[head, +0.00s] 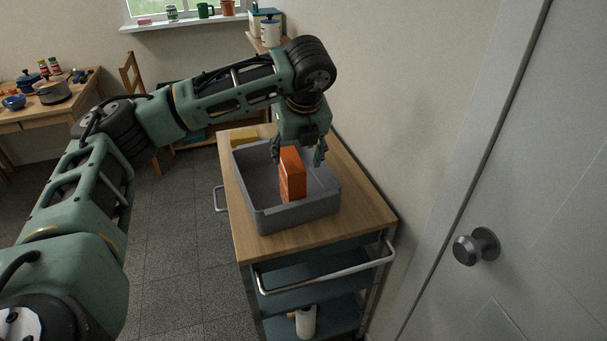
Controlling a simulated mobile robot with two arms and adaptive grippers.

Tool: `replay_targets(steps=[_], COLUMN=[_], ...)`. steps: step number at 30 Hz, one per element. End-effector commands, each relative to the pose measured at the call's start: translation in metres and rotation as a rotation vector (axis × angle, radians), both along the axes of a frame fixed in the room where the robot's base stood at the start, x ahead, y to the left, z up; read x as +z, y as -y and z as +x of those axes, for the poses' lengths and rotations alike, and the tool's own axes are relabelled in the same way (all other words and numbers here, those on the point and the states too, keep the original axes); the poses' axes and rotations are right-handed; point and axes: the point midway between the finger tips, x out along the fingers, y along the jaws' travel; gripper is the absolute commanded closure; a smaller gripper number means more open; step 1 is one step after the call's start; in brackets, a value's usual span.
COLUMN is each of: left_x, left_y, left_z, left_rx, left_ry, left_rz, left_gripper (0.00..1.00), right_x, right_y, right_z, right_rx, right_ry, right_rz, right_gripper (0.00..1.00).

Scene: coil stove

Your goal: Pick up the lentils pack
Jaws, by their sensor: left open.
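An orange box-shaped pack (292,174), which looks like the lentils pack, stands upright in a grey bin (295,216). The bin sits on the wooden top of a trolley. My left gripper (298,158) points down over the bin, just behind and above the pack. Its fingers are spread, one to the left of the pack's top and one to the right. It is open, and I cannot tell whether either finger touches the pack. My right gripper does not show.
The trolley (354,222) has a front handle rail and lower shelves holding a white container (305,321). A yellow item (243,136) lies behind the bin. A wall and a door (520,220) close off the right. Floor is free left of the trolley.

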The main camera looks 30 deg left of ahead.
Motion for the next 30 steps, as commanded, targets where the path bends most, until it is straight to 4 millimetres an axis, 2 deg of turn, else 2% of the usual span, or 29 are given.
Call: replay_targets(steps=[2,9,11,14,19,22,26,30], left_x=[-0.008,-0.03,-0.037,-0.052,-0.064,-0.065,-0.065,-0.066], left_y=[-0.003,-0.013,-0.017,-0.021,-0.024,-0.024,-0.024,-0.024], left_z=[0.002,0.013,0.018,0.023,0.027,0.027,0.027,0.027], left_rx=[0.001,-0.002,-0.001,-0.003,-0.005,-0.005,-0.005,-0.005], left_ry=[-0.004,-0.005,-0.006,-0.005,-0.002,-0.001,-0.001,-0.002], left_rz=[0.001,0.0,0.001,-0.001,-0.001,-0.001,-0.001,-0.002], left_gripper=[0.43,0.43,0.43,0.43,0.43,0.43,0.43,0.43], right_x=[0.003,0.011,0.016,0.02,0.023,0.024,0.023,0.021], right_y=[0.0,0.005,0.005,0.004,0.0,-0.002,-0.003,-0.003], right_z=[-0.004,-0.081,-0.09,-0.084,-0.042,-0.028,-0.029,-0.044], right_rx=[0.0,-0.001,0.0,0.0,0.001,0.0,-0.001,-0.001], right_ry=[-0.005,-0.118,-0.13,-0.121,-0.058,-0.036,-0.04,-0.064], right_rz=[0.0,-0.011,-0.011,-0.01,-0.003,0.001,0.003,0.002], right_gripper=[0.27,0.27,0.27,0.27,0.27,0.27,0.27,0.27])
